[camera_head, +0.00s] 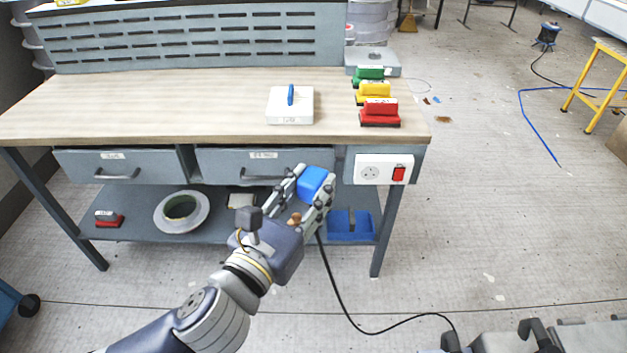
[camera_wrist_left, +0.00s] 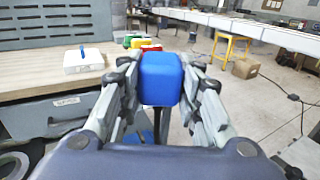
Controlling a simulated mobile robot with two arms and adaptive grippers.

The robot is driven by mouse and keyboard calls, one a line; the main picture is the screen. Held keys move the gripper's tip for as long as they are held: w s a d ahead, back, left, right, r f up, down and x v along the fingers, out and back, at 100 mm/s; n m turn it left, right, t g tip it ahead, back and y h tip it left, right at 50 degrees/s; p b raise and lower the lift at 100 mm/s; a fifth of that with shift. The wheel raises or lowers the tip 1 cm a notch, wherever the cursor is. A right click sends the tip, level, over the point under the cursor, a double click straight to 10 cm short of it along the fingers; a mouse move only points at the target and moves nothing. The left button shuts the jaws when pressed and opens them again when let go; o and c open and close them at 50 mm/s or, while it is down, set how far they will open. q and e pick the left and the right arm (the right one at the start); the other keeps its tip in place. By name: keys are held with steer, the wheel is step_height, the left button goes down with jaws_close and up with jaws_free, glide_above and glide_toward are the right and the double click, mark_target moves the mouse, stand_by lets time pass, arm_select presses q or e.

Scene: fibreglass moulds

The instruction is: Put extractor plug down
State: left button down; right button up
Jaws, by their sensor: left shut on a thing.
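The extractor plug is a blue block (camera_head: 313,182) with a black cable (camera_head: 334,284) hanging down from it to the floor. My left gripper (camera_head: 316,188) is shut on the plug and holds it in front of the workbench's front edge, left of the white socket panel. In the left wrist view the blue plug (camera_wrist_left: 161,79) sits between the two fingers. The wooden bench top (camera_head: 200,105) is behind the gripper. At the lower right of the head view, dark gripper parts (camera_head: 490,338) show at the picture's edge; their jaw state is unclear.
On the bench stand a white box with a blue handle (camera_head: 290,106) and green (camera_head: 370,74), yellow (camera_head: 373,92) and red (camera_head: 380,112) blocks. A socket panel with a red switch (camera_head: 384,169) is on the front. A blue bin (camera_head: 351,226) is on the lower shelf. The bench top's left half is clear.

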arm_select(q)
steer(key=s+a+f+m+g+h, duration=0.1)
steer(key=f+m+g+h, duration=0.2)
steer(key=m+g+h, duration=0.2)
steer(key=s+a+f+m+g+h, duration=0.1)
steer(key=m+g+h, duration=0.4)
steer(key=g, duration=0.5)
steer(key=shift+a+f+m, duration=0.75)
steer(key=shift+f+m, duration=0.25)
steer(key=shift+f, duration=0.4)
steer(key=s+d+f+n+t, duration=0.3)
steer(key=s+d+t, duration=0.1)
steer(key=d, duration=0.3)
steer(key=s+a+f+n+t+y, duration=0.1)
steer(key=a+n+t+y, duration=0.5)
steer(key=a+y, duration=0.3)
steer(key=s+a+f+n+t+y, duration=0.1)
steer(key=a+n+t+y, duration=0.5)
steer(key=a, duration=0.6)
steer(key=s+n+y, duration=0.1)
steer(key=n+y, duration=0.1)
steer(key=shift+t+y, duration=0.4)
